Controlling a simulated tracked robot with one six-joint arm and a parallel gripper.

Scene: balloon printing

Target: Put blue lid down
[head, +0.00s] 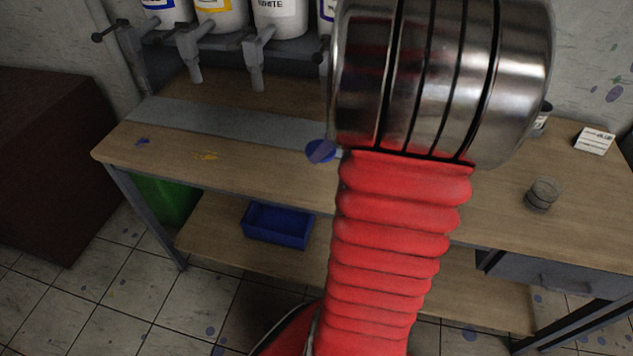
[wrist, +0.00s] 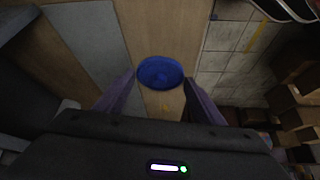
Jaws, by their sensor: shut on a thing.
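The blue lid (wrist: 160,72) is a round, shallow disc. In the wrist view it sits between the tips of my gripper (wrist: 160,86), which is shut on it. In the head view the lid (head: 320,151) shows just left of my arm, over the workbench (head: 250,160) near its grey strip. My arm hides the gripper there. I cannot tell whether the lid touches the bench top.
Paint containers (head: 278,18) with grey taps hang over the back of the bench. A small grey tin (head: 542,194) and a white labelled box (head: 594,140) stand at the right. A blue bin (head: 278,225) is on the lower shelf. The bench's left part is clear except for paint stains.

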